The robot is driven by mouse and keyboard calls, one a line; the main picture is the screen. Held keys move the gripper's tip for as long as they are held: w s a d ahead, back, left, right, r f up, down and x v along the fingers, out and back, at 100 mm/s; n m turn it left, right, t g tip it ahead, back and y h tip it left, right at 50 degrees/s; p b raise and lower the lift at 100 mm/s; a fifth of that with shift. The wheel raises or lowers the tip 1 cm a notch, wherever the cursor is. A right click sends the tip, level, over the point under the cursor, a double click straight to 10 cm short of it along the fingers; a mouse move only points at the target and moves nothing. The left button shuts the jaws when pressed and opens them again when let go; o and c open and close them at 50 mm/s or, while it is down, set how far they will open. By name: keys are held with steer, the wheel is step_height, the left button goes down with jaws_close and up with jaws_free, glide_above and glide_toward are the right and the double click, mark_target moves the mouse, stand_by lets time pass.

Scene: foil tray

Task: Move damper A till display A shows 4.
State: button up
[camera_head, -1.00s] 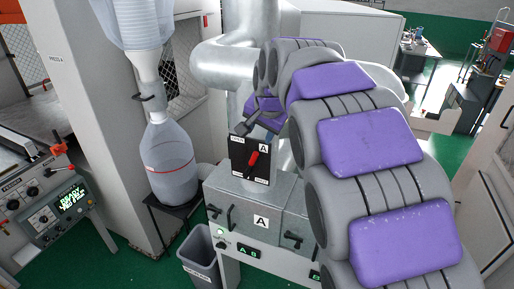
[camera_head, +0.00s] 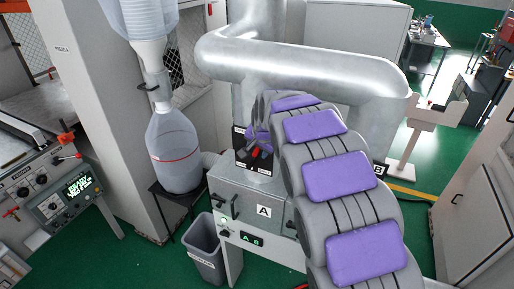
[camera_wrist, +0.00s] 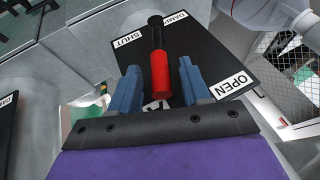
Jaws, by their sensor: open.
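Damper A's lever has a red grip (camera_wrist: 160,75) on a black plate (camera_wrist: 215,50) marked SHUT and OPEN. In the wrist view the lever stands between these two labels. My gripper (camera_wrist: 160,66) is open, with one blue finger on each side of the red grip; I cannot tell whether either touches it. In the head view my gripper (camera_head: 262,146) is at the plate (camera_head: 242,160) and hides part of the lever. Display A (camera_head: 251,240) glows green on the machine front below the white A label; its digit is too small to read surely.
A thick metal duct (camera_head: 310,65) runs behind and above my arm. A plastic bottle (camera_head: 174,150) stands on a small dark stand at the left. A grey bin (camera_head: 205,250) is on the floor. A B label (camera_head: 379,170) shows right of my arm.

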steer(key=shift+w+f, duration=0.15)
steer(key=shift+f, duration=0.15)
steer(key=shift+a, duration=0.1)
steer(key=shift+a, duration=0.1)
steer(key=shift+a, duration=0.15)
steer(key=c, duration=0.3)
jaws_close()
